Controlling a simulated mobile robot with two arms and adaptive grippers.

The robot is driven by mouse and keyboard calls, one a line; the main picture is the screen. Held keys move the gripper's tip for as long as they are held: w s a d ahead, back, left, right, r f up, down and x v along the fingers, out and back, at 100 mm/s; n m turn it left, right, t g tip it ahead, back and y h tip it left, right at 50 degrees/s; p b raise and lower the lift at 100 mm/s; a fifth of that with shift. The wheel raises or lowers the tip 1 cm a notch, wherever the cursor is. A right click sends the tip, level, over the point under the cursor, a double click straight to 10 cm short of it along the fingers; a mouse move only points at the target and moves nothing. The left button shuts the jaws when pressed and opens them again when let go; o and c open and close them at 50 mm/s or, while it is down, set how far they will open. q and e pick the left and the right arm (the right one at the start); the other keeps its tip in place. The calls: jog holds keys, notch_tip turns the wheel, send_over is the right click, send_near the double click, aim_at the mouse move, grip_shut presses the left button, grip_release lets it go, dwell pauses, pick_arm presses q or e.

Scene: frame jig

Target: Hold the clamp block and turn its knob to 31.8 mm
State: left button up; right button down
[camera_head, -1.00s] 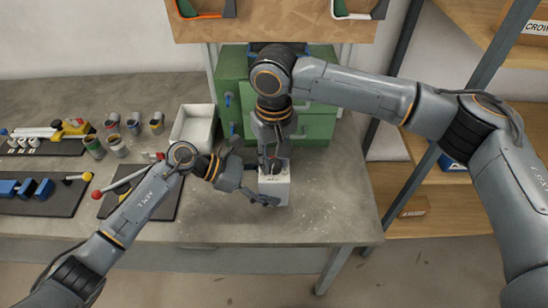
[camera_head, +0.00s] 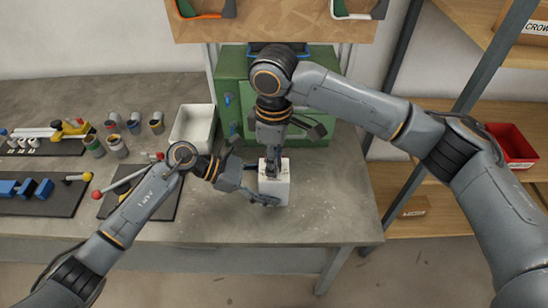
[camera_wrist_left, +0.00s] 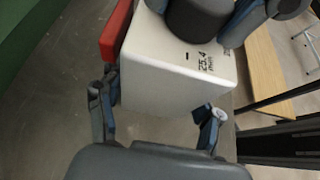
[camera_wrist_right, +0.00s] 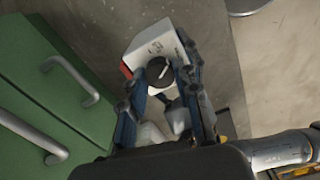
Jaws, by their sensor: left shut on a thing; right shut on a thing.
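The white clamp block (camera_head: 281,190) stands on the grey bench, right of the middle. My left gripper (camera_head: 262,186) reaches it from the left and is shut on its sides; the fingers also show in the left wrist view (camera_wrist_left: 158,112). The block's dark round knob (camera_wrist_right: 160,72) is on top, with a white pointer line. My right gripper (camera_wrist_right: 158,85) comes down from above and is shut on the knob. Printed figures on the top look like "25.4 mm" in the left wrist view, though blurred. A red part (camera_wrist_left: 114,32) sits on one side of the block.
A green drawer cabinet (camera_head: 231,72) stands behind the block, and a white bin (camera_head: 193,124) is to its left. Several cups and dark tool trays (camera_head: 52,200) lie farther left. Bench to the block's right is free.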

pick_arm(q)
jog(key=shift+f, duration=0.1)
pick_arm(e)
jog(key=n, duration=0.5)
jog(key=shift+n, duration=0.3)
jog(key=n, duration=0.5)
jog(key=shift+a+n, duration=0.1)
jog(key=shift+n, duration=0.2)
jog(key=shift+s, duration=0.1)
jog(key=c, duration=1)
grip_release()
notch_tip(320, 180, up, 12)
jog(key=shift+r, duration=0.1)
